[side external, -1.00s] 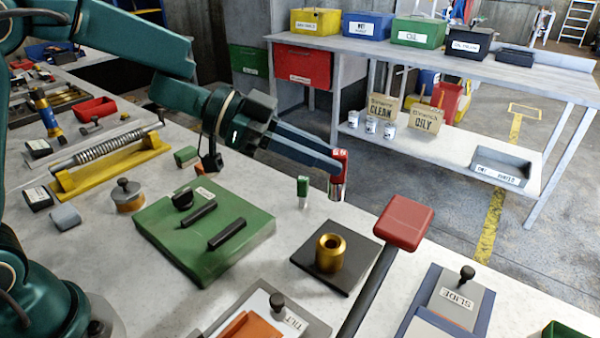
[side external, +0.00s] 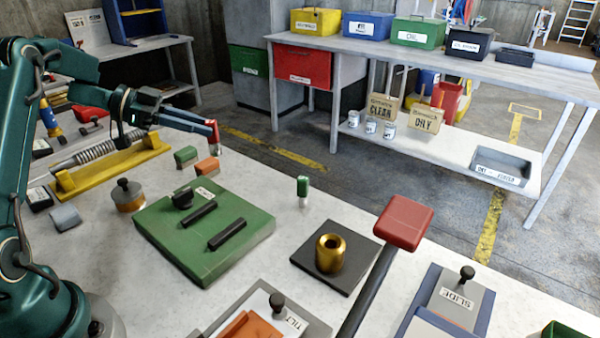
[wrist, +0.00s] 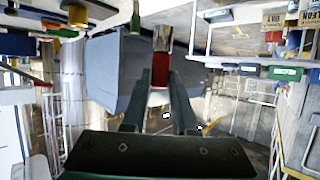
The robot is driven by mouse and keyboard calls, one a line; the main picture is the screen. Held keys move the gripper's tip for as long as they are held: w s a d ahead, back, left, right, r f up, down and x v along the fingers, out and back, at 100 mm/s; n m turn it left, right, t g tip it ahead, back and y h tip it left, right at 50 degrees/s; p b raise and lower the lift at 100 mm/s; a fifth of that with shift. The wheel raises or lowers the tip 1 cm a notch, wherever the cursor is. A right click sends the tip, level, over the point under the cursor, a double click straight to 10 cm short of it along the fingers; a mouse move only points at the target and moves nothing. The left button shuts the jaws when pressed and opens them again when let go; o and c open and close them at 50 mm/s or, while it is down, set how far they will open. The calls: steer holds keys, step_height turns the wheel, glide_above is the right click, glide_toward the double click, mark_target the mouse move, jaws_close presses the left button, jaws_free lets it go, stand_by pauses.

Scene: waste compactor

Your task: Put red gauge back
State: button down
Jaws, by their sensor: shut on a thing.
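The red gauge (side external: 213,131) is a small red cylinder with a metal end. My gripper (side external: 209,127) is shut on it and holds it up at the table's far edge, in the left part of the side view. In the wrist view the red gauge (wrist: 160,70) sits between the two fingers (wrist: 161,100), its silvery end pointing away. A similar green gauge (side external: 303,187) stands upright on the table, well to the right of my gripper.
A green block (side external: 186,156) and an orange block (side external: 207,167) lie below my gripper. A spring on a yellow stand (side external: 110,166), a green board (side external: 207,230) and a brass cup on a black plate (side external: 331,255) stand on the table. A red-headed lever (side external: 403,222) rises at the front.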

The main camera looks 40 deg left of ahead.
steer(key=shift+w+d+f, duration=1)
steer(key=shift+d+f, duration=0.4)
steer(key=shift+f, duration=0.3)
steer(key=shift+w+d+f, duration=1)
steer(key=shift+d+f, duration=0.35)
steer(key=shift+f, duration=0.3)
steer(key=shift+w+d+f, duration=1)
steer(key=shift+d+f, duration=0.4)
steer(key=shift+f, duration=0.3)
steer(key=shift+f, duration=0.2)
steer(key=c, duration=0.7)
jaws_free()
